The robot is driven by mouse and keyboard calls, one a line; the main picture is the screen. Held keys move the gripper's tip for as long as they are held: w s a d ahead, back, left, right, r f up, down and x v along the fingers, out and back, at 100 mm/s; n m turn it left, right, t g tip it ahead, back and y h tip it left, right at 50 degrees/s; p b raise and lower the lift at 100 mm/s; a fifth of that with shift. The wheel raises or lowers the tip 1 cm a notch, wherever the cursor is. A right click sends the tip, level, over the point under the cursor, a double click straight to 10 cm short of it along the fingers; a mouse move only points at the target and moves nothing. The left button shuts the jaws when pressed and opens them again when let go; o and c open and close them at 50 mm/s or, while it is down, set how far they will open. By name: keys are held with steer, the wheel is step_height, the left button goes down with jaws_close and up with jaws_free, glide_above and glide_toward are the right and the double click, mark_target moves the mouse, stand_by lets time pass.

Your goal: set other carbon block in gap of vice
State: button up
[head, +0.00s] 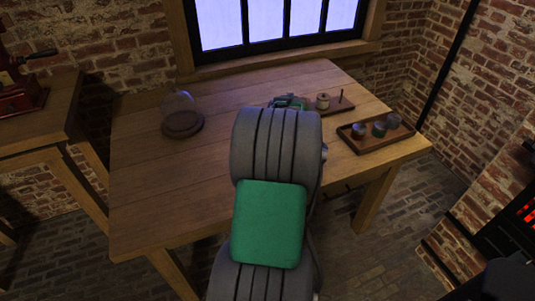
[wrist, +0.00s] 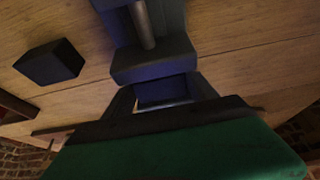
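The green vice (head: 290,101) stands near the back of the table, partly hidden behind my arm in the head view. In the wrist view, a dark metal assembly with a steel rod, which looks like the vice (wrist: 150,64), fills the upper middle. A dark block (wrist: 50,63), which looks like a carbon block, sits on the wood to its left, apart from it. My gripper (wrist: 163,95) is close over the metal assembly. Its fingers are dark and in shadow; whether they hold anything is unclear. My arm hides the gripper in the head view.
A glass dome on a round wooden base (head: 182,123) stands at the table's left. A small board with a spool (head: 322,101) and a peg is right of the vice. A wooden tray (head: 361,147) with several small jars is at the right. The table's left half is mostly clear.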

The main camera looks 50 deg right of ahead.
steer(key=o, duration=0.4)
steer(key=shift+r, duration=0.3)
steer(key=v, duration=1.2)
steer(key=w+a+n+y, duration=0.15)
steer(key=w+a, duration=0.25)
steer(key=a, duration=0.7)
steer(key=w+a+n, duration=0.2)
steer(key=w+a, duration=0.2)
steer(key=a, duration=0.8)
steer(key=s+a+f+n, duration=0.1)
steer(key=s+a, duration=0.1)
steer(key=a, duration=0.3)
steer(key=s+a+f+n+g, duration=0.1)
steer(key=s+a, duration=0.1)
steer(key=a, duration=0.3)
steer(key=s+a+f+n+y, duration=0.1)
steer(key=s+a, duration=0.2)
steer(key=a, duration=0.3)
steer(key=shift+g, duration=0.3)
